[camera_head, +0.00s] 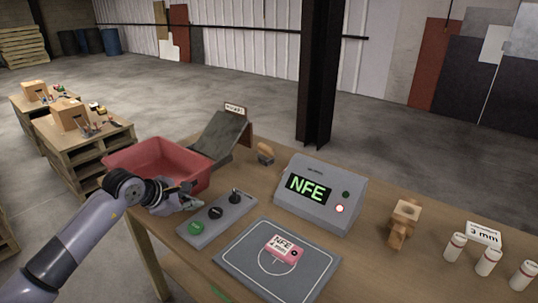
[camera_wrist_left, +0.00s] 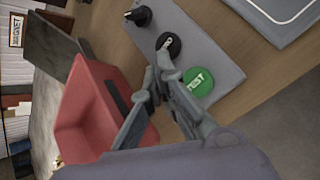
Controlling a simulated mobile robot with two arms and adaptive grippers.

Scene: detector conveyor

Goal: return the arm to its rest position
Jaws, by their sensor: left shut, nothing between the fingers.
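My left arm (camera_head: 70,250) comes in from the left in the head view. Its gripper (camera_head: 192,203) is shut and empty, above the table's left edge, between the red bin (camera_head: 150,150) and the grey control panel (camera_head: 220,220). In the left wrist view the gripper (camera_wrist_left: 160,68) shows close beside the panel (camera_wrist_left: 205,45), near the black knob (camera_wrist_left: 168,44) and the green TEST button (camera_wrist_left: 198,82). Whether it touches the panel cannot be told. The red bin (camera_wrist_left: 85,110) lies to its left there. My right gripper is not in view.
A grey display box (camera_head: 320,195) reading NFE stands behind a grey pad (camera_head: 245,262) carrying a pink-and-white NFE block (camera_head: 283,249). A wooden piece (camera_head: 403,222) and white cylinders (camera_head: 488,262) stand at right. A dark ramp (camera_head: 222,135) is behind the bin.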

